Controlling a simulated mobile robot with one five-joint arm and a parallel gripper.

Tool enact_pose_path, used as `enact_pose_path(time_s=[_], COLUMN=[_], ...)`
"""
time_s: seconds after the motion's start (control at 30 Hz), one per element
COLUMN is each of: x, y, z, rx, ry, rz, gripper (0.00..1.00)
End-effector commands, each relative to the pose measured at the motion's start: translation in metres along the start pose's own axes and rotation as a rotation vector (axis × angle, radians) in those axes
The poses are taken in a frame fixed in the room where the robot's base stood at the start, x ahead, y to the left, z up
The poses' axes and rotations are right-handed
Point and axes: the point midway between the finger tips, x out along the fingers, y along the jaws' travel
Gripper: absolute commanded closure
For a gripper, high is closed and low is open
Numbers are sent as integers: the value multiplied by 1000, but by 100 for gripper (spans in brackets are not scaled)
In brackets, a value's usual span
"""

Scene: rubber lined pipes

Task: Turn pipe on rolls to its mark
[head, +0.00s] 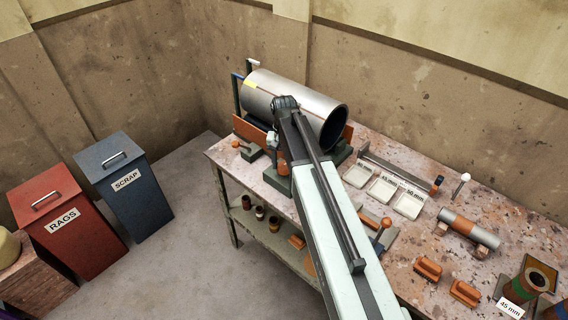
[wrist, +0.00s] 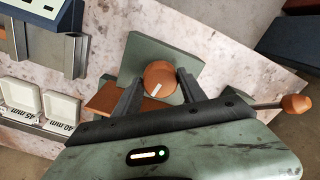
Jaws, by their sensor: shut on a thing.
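The pipe (head: 262,98) is a large grey metal cylinder lying on a stand on the bench, its open dark end facing right. A yellow patch (head: 250,85) shows near its left end, and a dark post with a white top (head: 252,63) stands behind that end. In the wrist view my gripper (wrist: 158,78) has its dark fingers on both sides of a round orange knob (wrist: 160,74) with a white line, shut on it. The knob sits at a green block (wrist: 185,50). In the head view my arm hides part of the pipe and most of the gripper.
White trays (head: 381,191) with size labels, a small banded pipe (head: 470,228) and orange blocks (head: 428,268) lie on the bench at the right. An orange-tipped lever (wrist: 295,103) shows right of my gripper.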

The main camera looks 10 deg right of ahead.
Motion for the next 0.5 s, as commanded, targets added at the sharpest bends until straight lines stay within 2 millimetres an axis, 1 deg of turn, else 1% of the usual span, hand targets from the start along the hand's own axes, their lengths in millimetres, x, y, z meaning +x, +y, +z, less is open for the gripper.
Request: enact_pose_path(time_s=[0.03, 0.07, 0.1, 0.37, 0.5], x=[0, 0, 0, 0, -7], y=[0, 0, 0, 0, 0], z=[-1, -1, -1, 0, 0], rx=[0, 0, 0, 0, 0], ry=[2, 2, 2, 1, 1], rz=[0, 0, 0, 0, 0], gripper=[43, 35, 30, 30, 30])
